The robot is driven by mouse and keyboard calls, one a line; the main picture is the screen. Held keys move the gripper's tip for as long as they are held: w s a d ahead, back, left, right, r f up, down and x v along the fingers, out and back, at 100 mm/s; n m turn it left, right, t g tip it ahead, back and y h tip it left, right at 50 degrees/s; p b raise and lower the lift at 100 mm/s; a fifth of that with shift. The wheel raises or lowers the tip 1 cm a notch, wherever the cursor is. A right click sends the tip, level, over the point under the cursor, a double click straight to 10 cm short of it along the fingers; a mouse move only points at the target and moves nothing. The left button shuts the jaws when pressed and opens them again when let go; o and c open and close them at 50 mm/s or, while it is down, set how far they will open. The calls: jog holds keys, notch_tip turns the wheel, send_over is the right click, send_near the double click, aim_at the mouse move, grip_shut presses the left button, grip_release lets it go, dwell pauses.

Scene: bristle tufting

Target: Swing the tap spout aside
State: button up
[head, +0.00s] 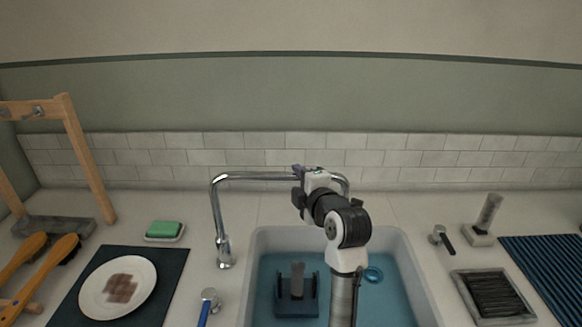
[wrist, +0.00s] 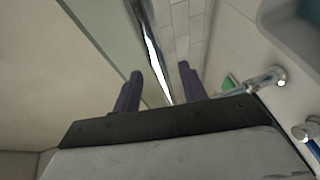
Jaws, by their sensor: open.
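The chrome tap spout (head: 250,176) rises from its base left of the sink, runs right over the basin and bends down at its far end. My gripper (head: 298,184) is at the spout's horizontal run, over the back of the basin. In the wrist view the spout (wrist: 151,48) passes between the two dark purple fingers of my gripper (wrist: 160,70). The fingers are apart, with a gap on each side of the spout. My wrist hides part of the spout's right end in the head view. The tap base also shows in the wrist view (wrist: 265,80).
The sink basin (head: 260,240) holds blue water, a dark holder (head: 297,303) with a grey upright piece, and a blue ring (head: 373,274). The tiled wall is close behind.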

jog(key=p+x, duration=0.1)
jog(key=x, duration=0.4)
jog(key=shift+w, duration=0.1)
grip_shut()
